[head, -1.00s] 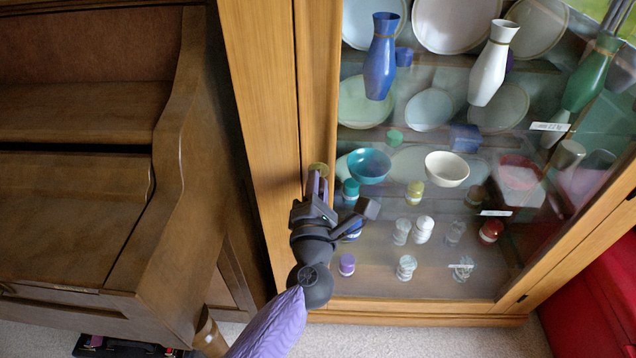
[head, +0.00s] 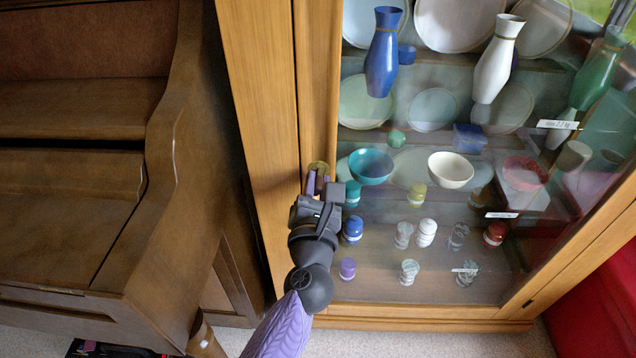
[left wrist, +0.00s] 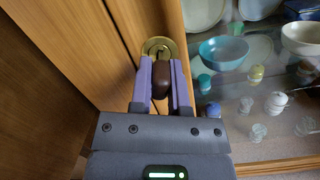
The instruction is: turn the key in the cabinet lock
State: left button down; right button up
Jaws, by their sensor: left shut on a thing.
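The wooden cabinet (head: 313,85) with a glass door stands in front of me. A round brass lock plate (head: 318,166) sits on its door frame; it also shows in the left wrist view (left wrist: 158,47). My left gripper (head: 316,188) is at the lock. In the left wrist view its two purple fingers (left wrist: 160,85) are on either side of the dark brown key (left wrist: 161,78), and it is shut on it. The key's shaft and the keyhole are mostly hidden behind the key's head. My right gripper is not in view.
A brown upright piano (head: 70,190) stands close on the left. Behind the glass are bowls, plates, small jars and vases, among them a teal bowl (head: 370,166). A red seat-like thing (head: 592,300) is at the lower right.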

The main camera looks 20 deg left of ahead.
pick_arm(q)
jog(key=shift+n, duration=0.5)
jog(key=shift+f+n+b, duration=0.15)
jog(key=shift+n+b, duration=0.2)
jog(key=shift+n, duration=0.45)
jog(key=n, duration=0.3)
jog(key=shift+b, duration=0.3)
jog(key=c, duration=0.5)
grip_release()
jog(key=shift+s, duration=0.1)
